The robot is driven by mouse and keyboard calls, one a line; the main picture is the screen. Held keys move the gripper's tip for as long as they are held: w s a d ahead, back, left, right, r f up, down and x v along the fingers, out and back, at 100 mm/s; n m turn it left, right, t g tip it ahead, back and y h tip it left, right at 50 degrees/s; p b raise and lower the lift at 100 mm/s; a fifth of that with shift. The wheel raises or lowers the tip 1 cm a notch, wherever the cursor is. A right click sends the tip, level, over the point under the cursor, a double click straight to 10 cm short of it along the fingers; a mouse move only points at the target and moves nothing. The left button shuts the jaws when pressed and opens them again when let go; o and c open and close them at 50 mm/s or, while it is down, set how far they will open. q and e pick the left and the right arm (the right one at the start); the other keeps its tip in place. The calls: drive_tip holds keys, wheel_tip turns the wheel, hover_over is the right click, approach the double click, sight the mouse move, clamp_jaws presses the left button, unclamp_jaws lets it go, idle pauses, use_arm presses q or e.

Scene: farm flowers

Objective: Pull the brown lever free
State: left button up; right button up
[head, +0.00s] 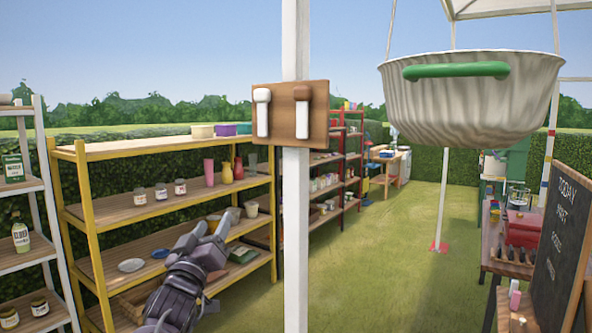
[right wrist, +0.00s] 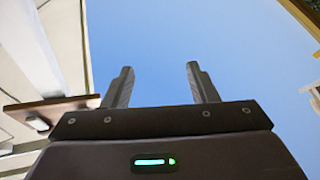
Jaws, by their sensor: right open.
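The brown lever (head: 302,118) hangs upright on a wooden board (head: 283,90) fixed to a white post. A white lever (head: 262,115) is beside it on the left of the same board. My right gripper (head: 216,221) is below and to the left of the board, apart from both levers. The right wrist view shows its two fingers (right wrist: 160,86) spread with nothing between them, against the sky. A brown board edge (right wrist: 52,110) with a small white part shows at the left of that view. My left gripper is not in view.
The white post (head: 296,220) stands upright in front of me. A yellow shelf (head: 90,210) with jars and vases is behind my right arm. A ribbed white tub (head: 470,105) with a green handle hangs at upper right. A chalkboard (head: 560,250) stands at lower right.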

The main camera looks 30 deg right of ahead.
drive_tip(key=s+d+r+m+g+h+p, duration=0.1)
drive_tip(key=s+r+m+g+h, duration=0.15)
drive_tip(key=s+r, duration=0.4)
drive_tip(key=s+d+r+m+g+h+p, duration=0.1)
drive_tip(key=s+r+m+g+h, duration=0.15)
drive_tip(key=r, duration=0.75)
drive_tip(key=m+g, duration=0.3)
drive_tip(key=m, duration=0.2)
approach(299, 89)
drive_tip(key=shift+h, duration=0.4)
drive_tip(key=p+x, duration=0.4)
drive_tip(key=x, duration=0.4)
drive_tip(key=shift+w+d+f, duration=0.15)
drive_tip(key=shift+w+d, duration=0.1)
drive_tip(key=shift+d, duration=0.3)
drive_tip(key=shift+c, duration=0.2)
clamp_jaws()
